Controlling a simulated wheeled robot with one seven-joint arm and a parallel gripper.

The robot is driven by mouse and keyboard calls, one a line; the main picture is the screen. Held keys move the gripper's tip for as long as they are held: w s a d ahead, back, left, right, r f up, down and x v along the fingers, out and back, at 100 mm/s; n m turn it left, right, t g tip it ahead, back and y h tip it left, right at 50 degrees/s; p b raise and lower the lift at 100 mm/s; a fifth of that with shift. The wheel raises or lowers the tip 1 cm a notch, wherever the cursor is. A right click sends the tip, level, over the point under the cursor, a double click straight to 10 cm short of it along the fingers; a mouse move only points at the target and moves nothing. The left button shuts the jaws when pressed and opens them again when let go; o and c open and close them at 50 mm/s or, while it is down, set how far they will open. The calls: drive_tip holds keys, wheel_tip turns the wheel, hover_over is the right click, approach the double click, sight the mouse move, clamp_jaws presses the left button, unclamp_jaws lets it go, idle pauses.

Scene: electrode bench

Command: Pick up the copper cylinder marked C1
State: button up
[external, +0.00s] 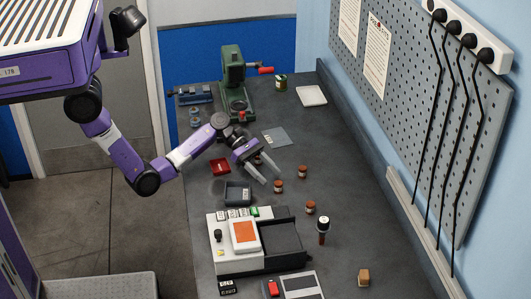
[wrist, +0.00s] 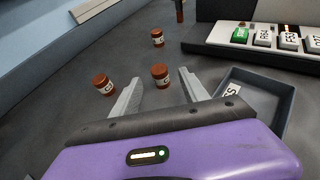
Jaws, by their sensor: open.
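Several small copper-brown cylinders with white label bands stand upright on the dark bench. In the wrist view, one cylinder (wrist: 160,76) shows between my fingertips, another (wrist: 103,84) is left of the left finger, and a third (wrist: 158,38) is farther off. Their labels begin with C, but I cannot tell which is C1.
A dark tray (wrist: 278,112) lies right of my gripper. A white instrument (external: 222,258) with an orange screen stands in front. A green press (external: 233,68) is at the back, with a red box (external: 220,166) left of my gripper. A dark-topped upright tool (external: 323,228) stands right.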

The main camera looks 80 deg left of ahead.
sight(279, 183)
drive_tip(key=shift+x, duration=2.8)
drive_tip(key=shift+r, duration=0.2)
clamp_jaws()
